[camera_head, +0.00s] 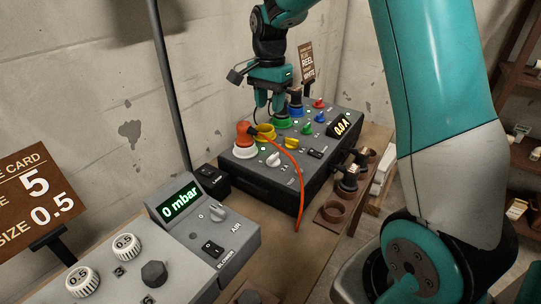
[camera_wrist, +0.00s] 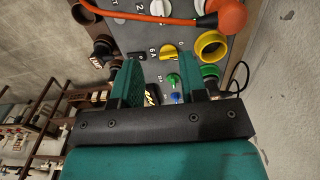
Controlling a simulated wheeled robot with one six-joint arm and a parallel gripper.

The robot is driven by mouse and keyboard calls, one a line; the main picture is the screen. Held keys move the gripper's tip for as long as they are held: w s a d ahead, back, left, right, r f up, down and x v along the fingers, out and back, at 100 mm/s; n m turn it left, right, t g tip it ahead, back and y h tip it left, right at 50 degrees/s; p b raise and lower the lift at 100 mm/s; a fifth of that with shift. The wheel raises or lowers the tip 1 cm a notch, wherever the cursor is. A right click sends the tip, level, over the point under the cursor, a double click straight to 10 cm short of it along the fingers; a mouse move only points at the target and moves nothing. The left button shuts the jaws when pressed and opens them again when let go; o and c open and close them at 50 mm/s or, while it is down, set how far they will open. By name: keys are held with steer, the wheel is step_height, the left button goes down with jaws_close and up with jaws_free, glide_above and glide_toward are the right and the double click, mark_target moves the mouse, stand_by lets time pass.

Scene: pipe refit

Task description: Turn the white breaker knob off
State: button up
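The white breaker knob (camera_head: 273,159) is on the top of the dark breaker box (camera_head: 262,178), at its near end, beside the orange plug (camera_head: 243,134). My gripper (camera_head: 270,112) is over the far part of the box, apart from the white knob. In the wrist view my gripper (camera_wrist: 161,70) is open. The yellow knob (camera_wrist: 169,51) and green knob (camera_wrist: 172,79) show in the gap between its fingers. I cannot tell the white knob's setting.
An orange cable (camera_head: 297,185) runs from the plug over the box's near edge. Yellow (camera_head: 264,132) and green sockets stand close to my gripper. A display panel reading 0 mbar (camera_head: 180,203) stands in front. Dark fittings (camera_head: 348,178) stick out at the box's right.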

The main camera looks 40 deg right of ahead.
mark_target(270, 158)
step_height(270, 158, down, 17)
steer(key=shift+r+p, duration=0.1)
steer(key=shift+p, duration=0.55)
steer(key=shift+c, duration=0.2)
jaws_close()
